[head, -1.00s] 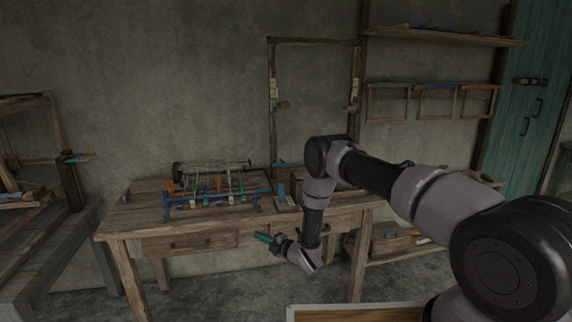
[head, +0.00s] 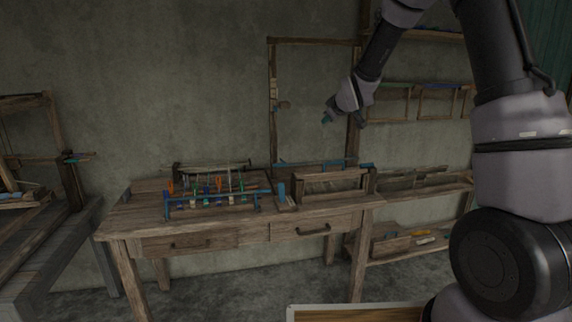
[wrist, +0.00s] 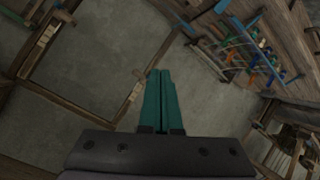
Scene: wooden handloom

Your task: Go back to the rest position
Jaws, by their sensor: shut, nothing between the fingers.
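My gripper (head: 327,118) is raised in front of the wall, above the right part of the wooden workbench (head: 222,225). It stands apart from everything around it. In the wrist view its two teal fingers (wrist: 160,100) lie side by side, shut with nothing between them. A blue rack with several colored bobbins (head: 210,203) stands on the left part of the bench. The rack also shows at the upper right of the wrist view (wrist: 250,50).
A tall wooden frame (head: 272,130) stands behind the bench, close to my gripper. A wooden box-like frame (head: 330,187) sits on the bench's right side. A low shelf unit (head: 410,253) adjoins at right. A wooden loom (head: 50,135) stands at far left.

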